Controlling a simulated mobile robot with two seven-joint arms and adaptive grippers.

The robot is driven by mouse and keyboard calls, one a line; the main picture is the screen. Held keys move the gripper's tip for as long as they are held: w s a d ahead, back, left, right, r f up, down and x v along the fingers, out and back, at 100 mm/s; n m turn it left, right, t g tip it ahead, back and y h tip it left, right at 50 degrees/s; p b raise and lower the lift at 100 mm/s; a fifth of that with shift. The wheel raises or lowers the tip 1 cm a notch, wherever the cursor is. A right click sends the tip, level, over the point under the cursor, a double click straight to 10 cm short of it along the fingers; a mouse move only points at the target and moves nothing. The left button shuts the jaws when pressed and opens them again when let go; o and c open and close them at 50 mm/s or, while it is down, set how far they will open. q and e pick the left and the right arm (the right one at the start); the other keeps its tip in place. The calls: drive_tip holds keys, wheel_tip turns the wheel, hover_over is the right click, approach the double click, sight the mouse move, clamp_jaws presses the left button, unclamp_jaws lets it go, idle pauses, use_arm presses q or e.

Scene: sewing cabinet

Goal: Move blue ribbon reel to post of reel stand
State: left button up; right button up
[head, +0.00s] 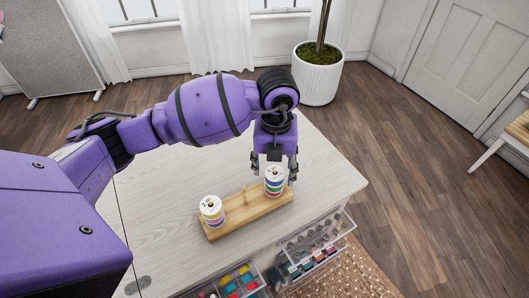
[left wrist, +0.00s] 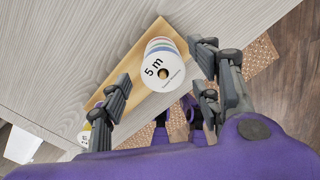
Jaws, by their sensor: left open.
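The reel stand (head: 247,207) is a light wooden board on the table. It carries a stack of ribbon reels at each end. The right stack (head: 274,181) has a white top disc and coloured bands. In the left wrist view its top reel (left wrist: 160,72) is labelled "5 m" and a blue band shows near its rim. The left stack (head: 212,211) shows purple and yellow bands. My left gripper (head: 274,175) is open, pointing down over the right stack, with its fingers on either side. In the wrist view the fingers (left wrist: 160,85) look apart from the reel.
The pale wooden tabletop (head: 165,225) is mostly clear around the stand. Open clear drawers with coloured items stick out at the front, one at right (head: 318,246) and one nearer the middle (head: 240,284). A potted plant (head: 318,72) stands behind the table.

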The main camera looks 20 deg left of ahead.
use_arm(q)
wheel_tip(320, 180, up, 12)
idle(0.5)
idle(0.4)
